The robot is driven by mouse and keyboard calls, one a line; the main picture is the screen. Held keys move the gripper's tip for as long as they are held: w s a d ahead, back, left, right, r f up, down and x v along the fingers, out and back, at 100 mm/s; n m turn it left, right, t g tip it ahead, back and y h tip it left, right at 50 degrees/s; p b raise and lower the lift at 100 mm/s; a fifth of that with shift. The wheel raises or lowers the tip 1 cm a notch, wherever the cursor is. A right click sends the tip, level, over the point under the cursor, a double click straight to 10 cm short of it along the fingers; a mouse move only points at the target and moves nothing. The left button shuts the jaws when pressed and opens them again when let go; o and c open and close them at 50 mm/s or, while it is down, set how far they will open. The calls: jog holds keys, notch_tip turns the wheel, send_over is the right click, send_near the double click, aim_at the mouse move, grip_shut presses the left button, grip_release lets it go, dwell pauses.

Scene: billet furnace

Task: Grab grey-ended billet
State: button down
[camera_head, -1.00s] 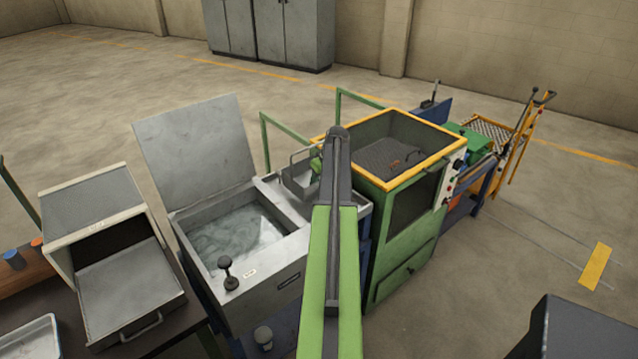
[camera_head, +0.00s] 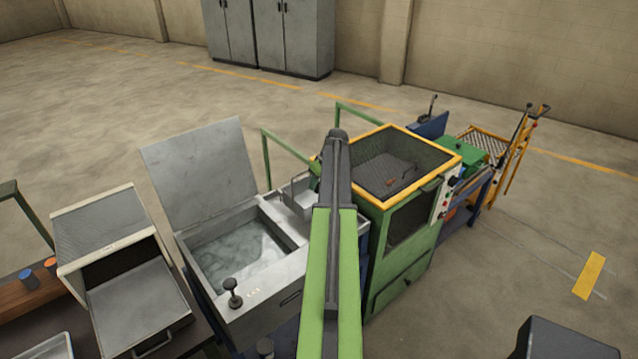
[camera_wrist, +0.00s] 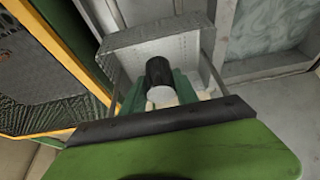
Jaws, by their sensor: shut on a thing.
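In the wrist view, my gripper (camera_wrist: 158,86) is shut on the grey-ended billet (camera_wrist: 159,95), a short dark cylinder with a pale grey end face turned toward the camera. The green fingers lie on both sides of it. A grey metal basket (camera_wrist: 150,40) is just beyond the billet; I cannot tell whether the two touch. In the head view, my arm hides the billet and most of the gripper.
A water tank (camera_head: 205,321) with its lid raised is left of my arm. A yellow-rimmed green machine (camera_head: 405,283) stands right of it. At far left, a blue-ended billet (camera_head: 28,278) and an orange-ended one (camera_head: 51,263) sit near an open box (camera_head: 100,230). Floor at right is mostly clear.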

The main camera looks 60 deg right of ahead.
notch_tip(320, 180, up, 20)
jog(key=p, duration=1.7)
jog(key=shift+f+p, duration=0.2)
jog(key=shift+p, duration=0.1)
